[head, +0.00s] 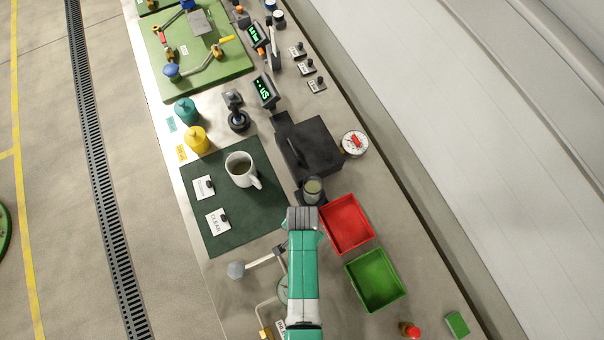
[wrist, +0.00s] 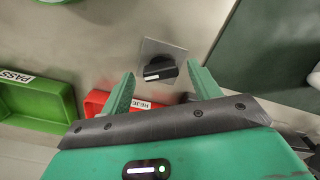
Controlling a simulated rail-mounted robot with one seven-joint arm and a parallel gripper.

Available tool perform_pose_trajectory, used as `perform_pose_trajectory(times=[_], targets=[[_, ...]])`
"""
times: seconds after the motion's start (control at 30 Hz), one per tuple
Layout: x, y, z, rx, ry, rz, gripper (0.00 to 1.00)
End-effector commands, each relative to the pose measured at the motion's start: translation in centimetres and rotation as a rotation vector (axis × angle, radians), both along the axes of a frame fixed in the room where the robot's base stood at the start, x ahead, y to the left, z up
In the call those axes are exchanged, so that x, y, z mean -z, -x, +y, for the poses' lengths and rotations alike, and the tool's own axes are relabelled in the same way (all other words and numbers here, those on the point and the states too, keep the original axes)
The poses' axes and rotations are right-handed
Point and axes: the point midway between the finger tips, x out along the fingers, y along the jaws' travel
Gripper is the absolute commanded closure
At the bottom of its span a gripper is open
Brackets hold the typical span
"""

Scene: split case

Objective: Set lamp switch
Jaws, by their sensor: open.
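In the wrist view a black rotary knob (wrist: 160,68) sits on a square metal plate (wrist: 168,52) on the bench; I take it to be the lamp switch, though I can read no label on it. My gripper (wrist: 159,75) is open, with its two green fingers apart to the left and right of the knob in the picture. I cannot tell whether they touch it. In the head view my arm hides this knob and my fingertips.
A red tray (head: 346,223) and a green tray (head: 375,279) stand right of my arm. A dark green mat (head: 219,232) with a mug (head: 241,169) lies to the left. A grey-knobbed lever (head: 237,270) sits close left.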

Motion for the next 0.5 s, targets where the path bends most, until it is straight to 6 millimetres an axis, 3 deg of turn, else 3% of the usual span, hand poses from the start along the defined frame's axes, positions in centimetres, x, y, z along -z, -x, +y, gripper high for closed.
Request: perform_pose_trajectory(times=[0.33,0.5], targets=[[0.83,0.01,-0.02,0.000,0.001,-0.001,0.38],[0.81,0.00,-0.02,0.000,0.001,-0.001,0.70]])
